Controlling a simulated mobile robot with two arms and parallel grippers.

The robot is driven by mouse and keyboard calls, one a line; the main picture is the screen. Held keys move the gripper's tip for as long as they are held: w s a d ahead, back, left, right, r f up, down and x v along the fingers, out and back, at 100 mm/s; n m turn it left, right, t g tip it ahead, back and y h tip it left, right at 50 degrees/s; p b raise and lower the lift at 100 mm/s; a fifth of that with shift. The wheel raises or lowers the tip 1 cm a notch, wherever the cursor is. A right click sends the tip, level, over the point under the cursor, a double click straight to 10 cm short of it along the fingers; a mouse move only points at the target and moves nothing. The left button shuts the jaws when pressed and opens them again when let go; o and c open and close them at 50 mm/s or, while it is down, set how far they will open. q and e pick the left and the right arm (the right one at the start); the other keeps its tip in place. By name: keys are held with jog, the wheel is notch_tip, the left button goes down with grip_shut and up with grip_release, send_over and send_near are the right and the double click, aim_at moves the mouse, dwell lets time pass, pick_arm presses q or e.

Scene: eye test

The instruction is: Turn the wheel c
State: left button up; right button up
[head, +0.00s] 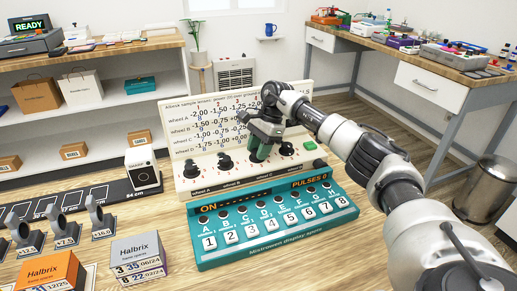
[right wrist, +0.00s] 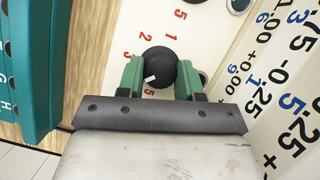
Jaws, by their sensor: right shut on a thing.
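The wheel board (head: 180,135) is a cream panel with a printed number table and a row of black knobs along its foot. Wheel A (head: 194,170) and wheel B (head: 226,162) are at the left, and wheel D (head: 286,149) is at the right. My right gripper (head: 259,152) is on the third knob, wheel C, largely hidden there by the fingers. In the right wrist view, wheel C (right wrist: 158,66) is a black knob with a white mark pointing down-left, amid red numbers. The green fingers (right wrist: 160,80) are shut on its sides. My left gripper is not in view.
A teal box (head: 205,258) with lettered and numbered keys, showing ON and PULSES 0, stands close before the board. A green button (head: 310,145) is right of wheel D. Halbrix boxes (head: 138,250) and grey stands (head: 97,217) are at the left.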

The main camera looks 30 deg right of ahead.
jog(key=o, duration=0.9)
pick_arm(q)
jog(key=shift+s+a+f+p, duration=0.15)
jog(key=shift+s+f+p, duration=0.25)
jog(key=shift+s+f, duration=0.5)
pick_arm(e)
jog(key=v, duration=1)
jog(key=shift+d+r, duration=0.15)
jog(key=shift+r, duration=0.25)
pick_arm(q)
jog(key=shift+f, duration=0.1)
